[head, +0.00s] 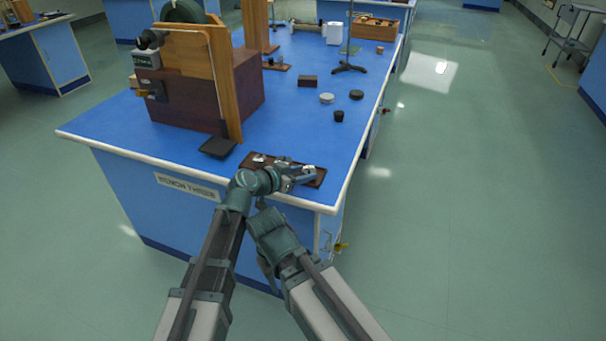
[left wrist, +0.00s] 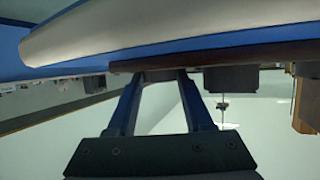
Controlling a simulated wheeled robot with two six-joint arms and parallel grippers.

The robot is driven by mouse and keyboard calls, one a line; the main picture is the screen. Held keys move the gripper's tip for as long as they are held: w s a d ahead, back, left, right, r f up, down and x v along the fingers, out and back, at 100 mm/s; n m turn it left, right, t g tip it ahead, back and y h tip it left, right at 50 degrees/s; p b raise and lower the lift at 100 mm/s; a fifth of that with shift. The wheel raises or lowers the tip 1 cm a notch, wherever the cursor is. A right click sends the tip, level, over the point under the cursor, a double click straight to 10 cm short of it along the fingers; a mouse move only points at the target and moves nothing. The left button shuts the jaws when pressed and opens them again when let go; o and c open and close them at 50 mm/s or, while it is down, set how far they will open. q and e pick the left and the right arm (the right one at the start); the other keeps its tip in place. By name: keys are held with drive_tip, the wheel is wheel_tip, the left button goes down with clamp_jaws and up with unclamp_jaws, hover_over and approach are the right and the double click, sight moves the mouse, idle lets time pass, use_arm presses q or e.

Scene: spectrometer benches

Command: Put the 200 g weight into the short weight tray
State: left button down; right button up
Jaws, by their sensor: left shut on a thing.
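A low dark brown wooden tray (head: 318,183) lies near the front right corner of the blue bench. It also shows as a brown strip in the left wrist view (left wrist: 215,55), which is upside down. My left gripper (head: 304,174) is over this tray and hides much of it. My right gripper's jaws are hidden in the head view.
A black plate (head: 218,147) lies left of the tray, by a large wooden instrument (head: 205,95). Several small discs and blocks, such as a white disc (head: 326,98), stand farther back. The blue bench top (head: 290,128) between them is clear.

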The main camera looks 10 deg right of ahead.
use_arm(q)
drive_tip(key=c, duration=0.6)
unclamp_jaws()
drive_tip(key=shift+r, duration=0.1)
drive_tip(key=p+v, duration=0.5)
drive_tip(key=v, duration=0.7)
